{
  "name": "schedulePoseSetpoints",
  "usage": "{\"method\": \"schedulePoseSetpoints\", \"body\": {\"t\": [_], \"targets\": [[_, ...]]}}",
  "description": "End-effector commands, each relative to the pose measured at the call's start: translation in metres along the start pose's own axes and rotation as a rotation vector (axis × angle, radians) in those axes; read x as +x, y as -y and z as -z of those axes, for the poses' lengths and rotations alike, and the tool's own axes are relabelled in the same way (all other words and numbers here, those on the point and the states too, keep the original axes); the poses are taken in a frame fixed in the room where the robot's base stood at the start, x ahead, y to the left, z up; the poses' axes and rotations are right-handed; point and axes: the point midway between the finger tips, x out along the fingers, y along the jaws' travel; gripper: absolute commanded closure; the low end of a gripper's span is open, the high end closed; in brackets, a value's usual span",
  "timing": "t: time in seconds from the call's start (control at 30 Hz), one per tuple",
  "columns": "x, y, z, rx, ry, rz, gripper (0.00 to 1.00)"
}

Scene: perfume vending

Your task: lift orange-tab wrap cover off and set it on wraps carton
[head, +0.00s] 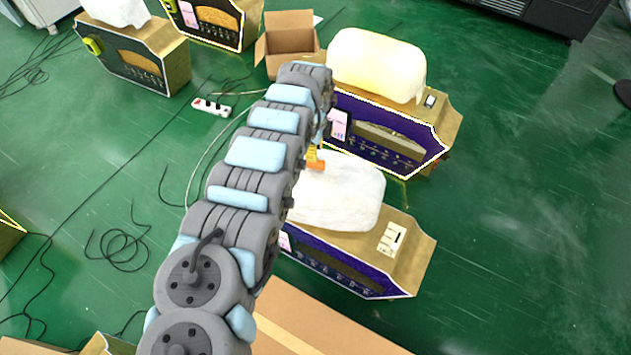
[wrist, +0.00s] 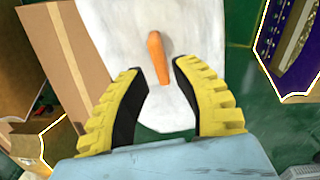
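The white wrap cover (head: 350,190) drapes over the top of a gold-and-purple machine in the middle of the head view. Its orange tab (head: 315,164) stands up near its far left edge. My gripper (head: 314,150) is mostly hidden behind my arm there. In the wrist view the gripper (wrist: 156,68) is open, with the orange tab (wrist: 157,58) between and just beyond its black-and-yellow fingers, apart from both. The cover (wrist: 110,20) fills the middle behind it. A closed, taped carton (head: 320,330), likely the wraps carton, lies at the bottom; it also shows in the wrist view (wrist: 62,50).
Another machine (head: 390,140) with a cream cover (head: 375,65) stands just beyond. An open cardboard box (head: 285,40) sits at the back. A power strip (head: 211,107) and loose cables lie on the green floor at left.

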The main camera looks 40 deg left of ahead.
Motion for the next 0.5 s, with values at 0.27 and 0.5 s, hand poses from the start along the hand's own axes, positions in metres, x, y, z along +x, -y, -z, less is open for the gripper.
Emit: {"method": "schedulePoseSetpoints", "body": {"t": [0.27,0.5], "targets": [[0.019,0.001,0.001,0.002,0.000,0.003,0.72],[0.040,-0.001,0.004,0.001,-0.001,0.002,0.72]]}}
